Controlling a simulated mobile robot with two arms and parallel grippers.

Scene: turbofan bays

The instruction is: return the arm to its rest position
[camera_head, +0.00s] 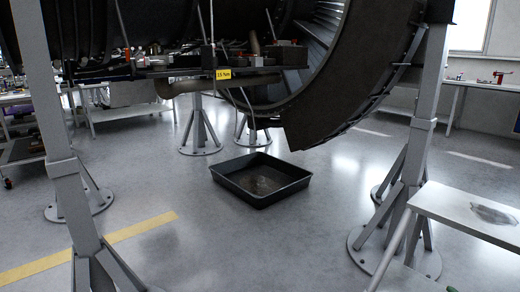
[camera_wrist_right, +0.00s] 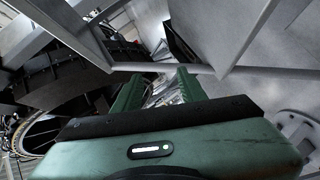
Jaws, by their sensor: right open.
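My right gripper (camera_wrist_right: 158,84) shows in the right wrist view. Its two green fingers are apart, with nothing held between them. Beyond the fingertips is a grey metal bar (camera_wrist_right: 245,71), part of a frame or stand; I cannot tell whether the fingers touch it.
A large engine (camera_head: 350,70) hangs between grey stands (camera_head: 410,170). A black drip tray (camera_head: 262,181) lies on the floor below it. A grey table (camera_head: 470,208) stands close at the right. Benches line the back.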

